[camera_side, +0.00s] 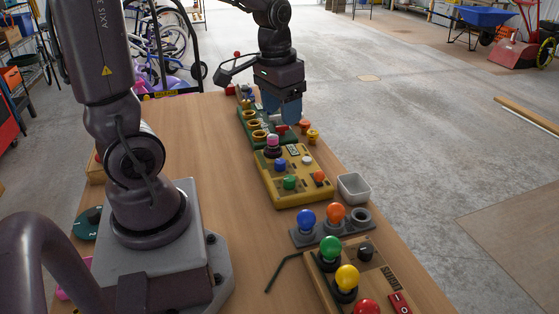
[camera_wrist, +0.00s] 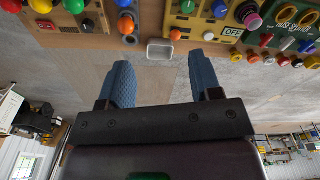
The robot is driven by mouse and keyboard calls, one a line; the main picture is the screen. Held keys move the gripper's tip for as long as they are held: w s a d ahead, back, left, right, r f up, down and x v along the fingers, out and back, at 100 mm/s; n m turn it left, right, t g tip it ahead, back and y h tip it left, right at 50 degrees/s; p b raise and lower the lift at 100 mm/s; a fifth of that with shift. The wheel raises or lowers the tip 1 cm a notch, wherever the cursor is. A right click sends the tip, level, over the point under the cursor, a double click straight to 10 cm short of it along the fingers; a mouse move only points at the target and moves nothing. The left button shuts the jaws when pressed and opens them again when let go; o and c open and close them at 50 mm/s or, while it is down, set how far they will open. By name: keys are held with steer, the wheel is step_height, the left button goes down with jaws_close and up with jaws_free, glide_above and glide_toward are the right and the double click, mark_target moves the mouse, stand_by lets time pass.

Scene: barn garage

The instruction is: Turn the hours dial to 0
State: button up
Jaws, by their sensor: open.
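A dark teal round dial (camera_side: 86,224) with white marks lies at the left edge of the table, partly hidden behind my arm's base. It may be the hours dial, but its label and setting cannot be read. It is not seen in the wrist view. My gripper (camera_side: 284,112) is far from it, over the far end of the table by the green fuse board (camera_side: 245,124). In the wrist view my gripper (camera_wrist: 160,78) has its two blue fingers wide apart, with nothing between them.
A yellow box (camera_side: 270,187) with coloured knobs, a white bin (camera_side: 353,188), a grey holder with blue and orange balls (camera_side: 304,236) and a button panel (camera_side: 322,284) line the table's right side. The wooden table's middle (camera_side: 215,150) is clear.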

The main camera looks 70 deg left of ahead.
steer(key=m+g, duration=0.1)
steer(key=g, duration=0.1)
glide_above(279, 161)
steer(key=s+d, duration=0.2)
steer(key=d, duration=0.1)
step_height(279, 161, down, 10)
steer(key=w+a+m, duration=0.2)
steer(key=m, duration=0.1)
steer(key=shift+t, duration=0.4)
steer(key=f, duration=1.3)
steer(key=shift+a, duration=0.4)
steer(key=c, duration=0.9)
steer(key=shift+c, duration=0.2)
